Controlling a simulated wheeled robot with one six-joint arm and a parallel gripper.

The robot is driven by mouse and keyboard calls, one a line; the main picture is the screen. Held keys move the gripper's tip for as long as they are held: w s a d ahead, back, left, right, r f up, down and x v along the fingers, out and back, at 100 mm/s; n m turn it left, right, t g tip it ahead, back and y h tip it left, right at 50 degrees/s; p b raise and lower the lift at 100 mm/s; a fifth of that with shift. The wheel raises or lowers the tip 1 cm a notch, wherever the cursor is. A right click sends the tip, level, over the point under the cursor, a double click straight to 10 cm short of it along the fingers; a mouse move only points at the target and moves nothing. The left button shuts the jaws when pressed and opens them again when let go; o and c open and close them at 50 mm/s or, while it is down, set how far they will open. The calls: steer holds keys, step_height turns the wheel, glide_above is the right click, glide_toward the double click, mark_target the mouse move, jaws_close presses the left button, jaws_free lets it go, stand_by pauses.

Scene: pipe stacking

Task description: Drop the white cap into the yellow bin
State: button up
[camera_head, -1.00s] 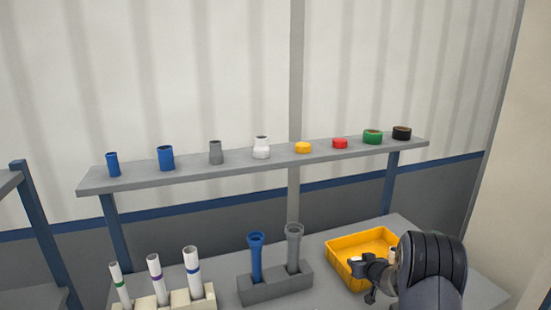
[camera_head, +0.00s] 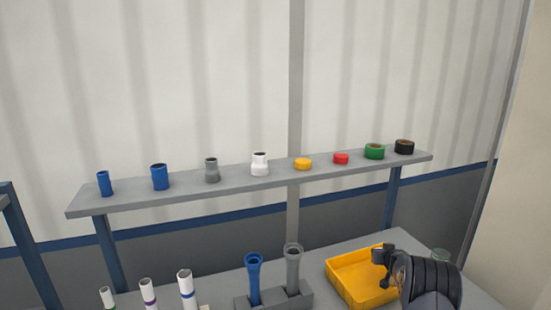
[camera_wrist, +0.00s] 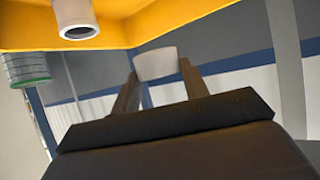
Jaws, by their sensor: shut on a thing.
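The white cap (camera_wrist: 156,63) shows between the two fingers of my gripper (camera_wrist: 158,78) in the wrist view. My gripper is shut on it. The yellow bin (camera_head: 346,272) sits on the table at the lower right in the head view. My gripper (camera_head: 381,256) is at the bin's back right side there, and the cap cannot be made out. The yellow bin (camera_wrist: 185,17) fills the top of the wrist view, and the cap overlaps its edge. I cannot tell the cap's height over the bin.
A white pipe piece (camera_wrist: 75,17) shows against the yellow at the wrist view's top left. The shelf (camera_head: 230,187) holds several fittings and caps.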

steer(key=shift+f, duration=1.15)
steer(key=o, duration=1)
steer(key=shift+o, duration=0.2)
steer(key=shift+b, duration=0.3)
steer(key=shift+s, duration=0.1)
steer(key=b+v, duration=0.7)
steer(key=v, duration=0.3)
steer(key=shift+s+b, duration=0.25)
steer(key=shift+b, duration=0.15)
steer(key=shift+r, duration=0.2)
